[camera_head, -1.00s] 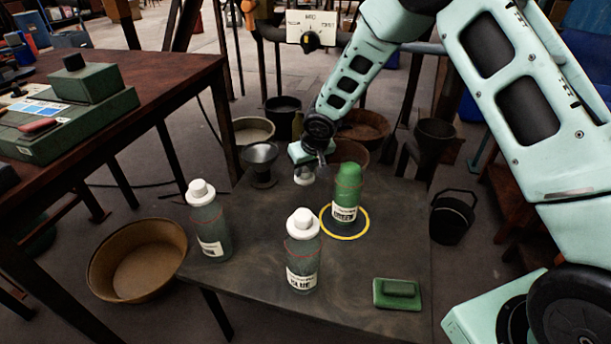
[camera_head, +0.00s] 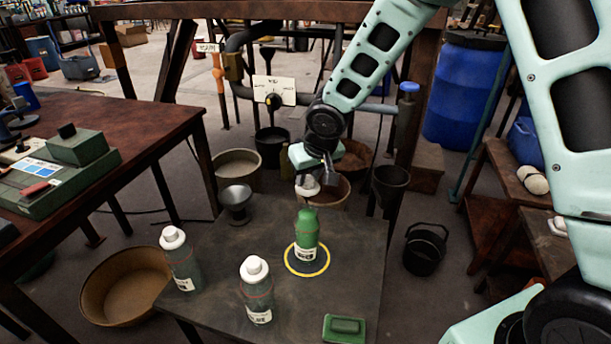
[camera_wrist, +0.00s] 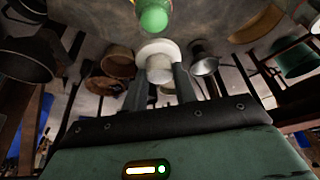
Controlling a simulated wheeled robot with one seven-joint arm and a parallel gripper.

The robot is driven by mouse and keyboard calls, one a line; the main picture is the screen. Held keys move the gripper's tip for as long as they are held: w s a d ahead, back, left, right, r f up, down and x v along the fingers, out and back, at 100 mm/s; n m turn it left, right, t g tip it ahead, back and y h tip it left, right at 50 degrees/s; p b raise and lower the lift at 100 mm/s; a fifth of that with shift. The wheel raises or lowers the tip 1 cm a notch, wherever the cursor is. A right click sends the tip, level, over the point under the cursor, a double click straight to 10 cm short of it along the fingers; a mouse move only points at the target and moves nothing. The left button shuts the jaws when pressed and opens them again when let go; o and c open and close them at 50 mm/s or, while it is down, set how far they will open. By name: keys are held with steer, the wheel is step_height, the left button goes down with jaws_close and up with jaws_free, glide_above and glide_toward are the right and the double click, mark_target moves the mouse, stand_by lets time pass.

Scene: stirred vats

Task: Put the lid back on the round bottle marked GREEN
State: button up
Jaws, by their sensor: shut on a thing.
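The green round bottle (camera_head: 307,237) stands upright inside a yellow ring on the dark table, with a bare green top and a label too small to read. My gripper (camera_head: 312,183) is above and behind it, shut on a white lid (camera_head: 306,187). The wrist view shows the lid (camera_wrist: 158,62) between the two fingers of my gripper (camera_wrist: 163,78), with the green bottle (camera_wrist: 154,16) beyond it. The lid is apart from the bottle in the head view.
Two white-capped bottles, one at the left (camera_head: 182,262) and one in front (camera_head: 257,292), stand on the table (camera_head: 215,245). A green block (camera_head: 344,329) lies at the front right. A grey funnel-like vessel (camera_head: 236,202) is at the back left.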

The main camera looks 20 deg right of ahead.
mark_target(311, 191)
steer(key=shift+f+b, duration=2.9)
steer(key=shift+f, duration=0.35)
steer(key=shift+f, duration=0.15)
steer(key=o, duration=1.5)
steer(key=shift+r+p, duration=2.85)
steer(key=shift+r, duration=0.75)
